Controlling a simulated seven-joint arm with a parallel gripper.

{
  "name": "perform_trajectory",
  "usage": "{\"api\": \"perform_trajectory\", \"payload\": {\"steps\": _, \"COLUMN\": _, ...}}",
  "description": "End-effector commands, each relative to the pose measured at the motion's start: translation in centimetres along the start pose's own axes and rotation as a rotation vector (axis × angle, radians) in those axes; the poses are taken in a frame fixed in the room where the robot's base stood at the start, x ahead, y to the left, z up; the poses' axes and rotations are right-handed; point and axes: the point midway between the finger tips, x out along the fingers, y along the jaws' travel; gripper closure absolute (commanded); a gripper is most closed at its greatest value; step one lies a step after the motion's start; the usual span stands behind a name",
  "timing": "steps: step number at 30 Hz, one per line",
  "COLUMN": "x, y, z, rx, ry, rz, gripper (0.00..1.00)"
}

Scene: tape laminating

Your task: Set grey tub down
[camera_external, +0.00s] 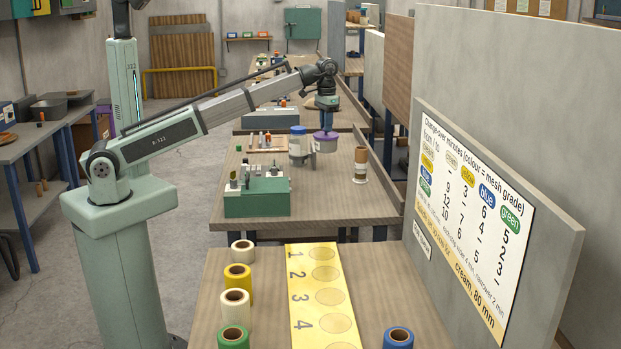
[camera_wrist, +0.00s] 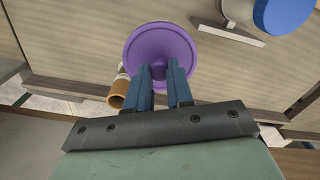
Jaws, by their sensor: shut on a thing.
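The grey tub (camera_external: 326,145) with a purple lid is above the wooden bench in the middle of the external view. In the wrist view its round purple lid (camera_wrist: 160,45) faces the camera and hides the body. My gripper (camera_external: 327,126) is over the tub with its fingers pointing down. In the wrist view the blue fingers (camera_wrist: 165,72) are shut at the near part of the lid. The tub looks upright and its base seems clear of the bench, but the gap is hard to judge.
A green block with small items (camera_external: 257,194) is nearer the front left. The bench (camera_external: 330,200) is bare in front of the tub.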

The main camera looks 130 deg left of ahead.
Motion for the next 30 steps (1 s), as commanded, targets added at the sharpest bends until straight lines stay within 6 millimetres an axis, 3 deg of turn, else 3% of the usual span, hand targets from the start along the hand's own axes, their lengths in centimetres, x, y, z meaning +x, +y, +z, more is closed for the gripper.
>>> {"api": "perform_trajectory", "payload": {"steps": 12, "x": 5.5, "y": 0.0, "z": 0.1, "rx": 0.011, "ry": -0.002, "rz": 0.000, "gripper": 1.00}}
{"api": "perform_trajectory", "payload": {"steps": 25, "x": 9.5, "y": 0.0, "z": 0.1, "rx": 0.010, "ry": -0.001, "rz": 0.000, "gripper": 1.00}}
{"api": "perform_trajectory", "payload": {"steps": 30, "x": 9.9, "y": 0.1, "z": 0.0, "rx": 0.010, "ry": 0.000, "rz": 0.000, "gripper": 1.00}}
